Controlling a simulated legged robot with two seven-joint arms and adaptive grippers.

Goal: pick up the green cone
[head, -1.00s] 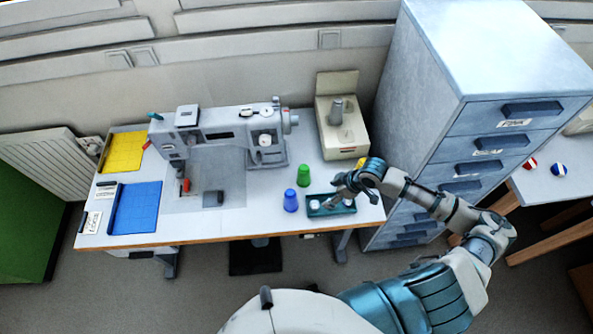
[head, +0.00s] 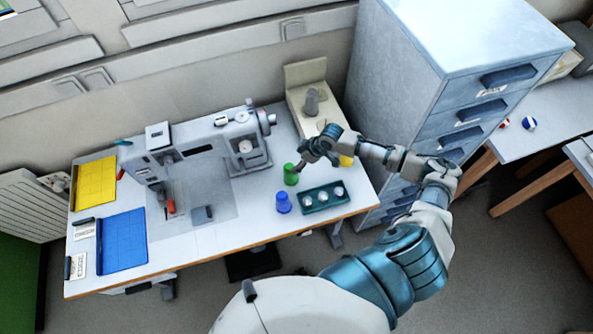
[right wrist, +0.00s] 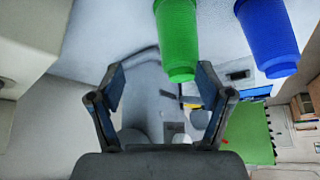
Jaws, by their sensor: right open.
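The green cone (head: 291,174), a tapered cup shape, stands on the table right of the sewing machine. In the right wrist view the green cone (right wrist: 177,40) shows at the top, beyond the fingertips and slightly right of the middle between them. My right gripper (head: 303,166) is beside the cone in the head view, on its upper right. In the right wrist view my right gripper (right wrist: 160,85) has its two fingers apart with nothing between them. Whether a finger touches the cone cannot be told. My left gripper is not in view.
A blue cone (head: 283,203) stands close to the green one, also in the right wrist view (right wrist: 266,35). A teal tray (head: 312,209) with white round pieces lies in front. The sewing machine (head: 205,150) is left, a beige device (head: 298,95) behind, a drawer cabinet (head: 400,90) right.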

